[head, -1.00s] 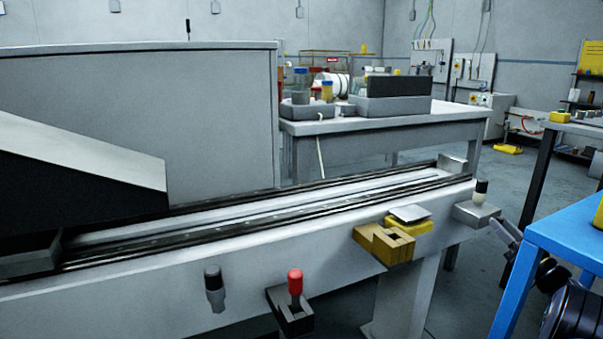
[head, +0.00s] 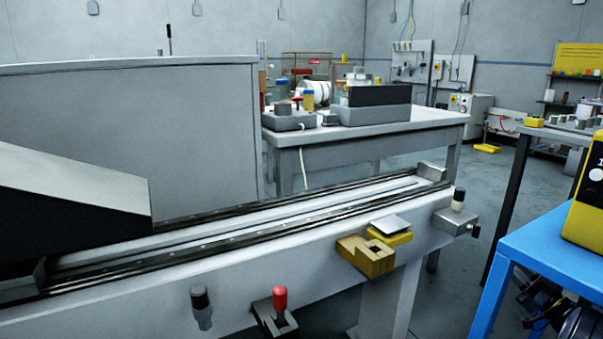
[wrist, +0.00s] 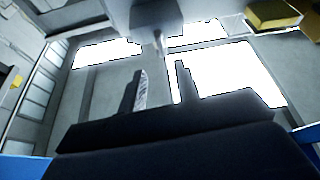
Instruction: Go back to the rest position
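My gripper (wrist: 161,78) shows in the wrist view as two dark fingers standing apart with nothing between them. It is open and empty. The wrist view faces up toward bright white panels and grey walls, and no work surface lies close to the fingers. The gripper does not show in the head view. Dark round parts at the lower right of the head view may be my own arm.
A grey conveyor (head: 290,262) crosses the head view. On its side are a yellow block (head: 365,258), a red-knobbed lever (head: 280,298) and a black-capped knob (head: 200,298). A blue table (head: 545,246) with a yellow device (head: 585,215) stands at right.

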